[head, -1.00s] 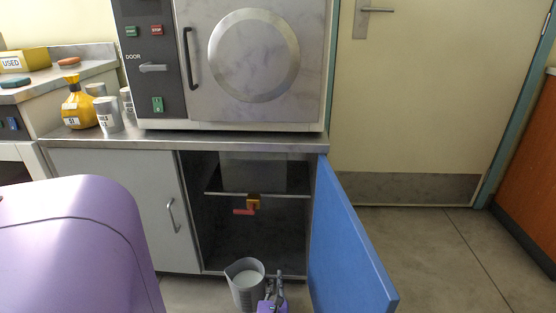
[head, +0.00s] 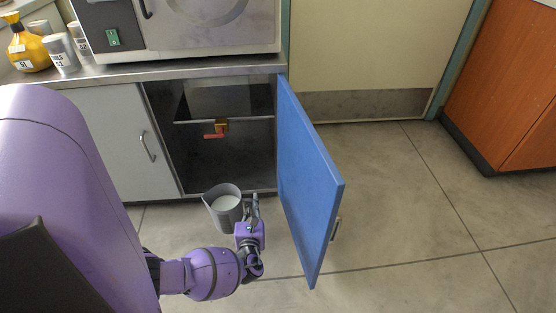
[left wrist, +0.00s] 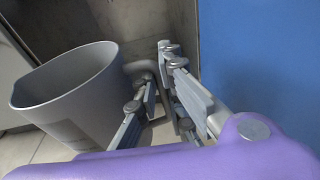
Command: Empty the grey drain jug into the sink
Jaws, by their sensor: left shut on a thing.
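The grey drain jug (head: 222,210) is upright in front of the open cabinet and holds pale liquid. My left gripper (head: 252,210) is at the jug's right side, shut on its handle. In the left wrist view the jug (left wrist: 75,95) stands to the left, and the gripper's fingers (left wrist: 160,105) close around the handle (left wrist: 138,68). From these views I cannot tell for certain whether the jug is clear of the floor. The sink is not in view. My right gripper is not in view.
The blue cabinet door (head: 308,180) stands open just right of my gripper. Inside the cabinet a red-handled valve (head: 216,131) hangs below a shelf. The floor (head: 410,200) right of the door is clear.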

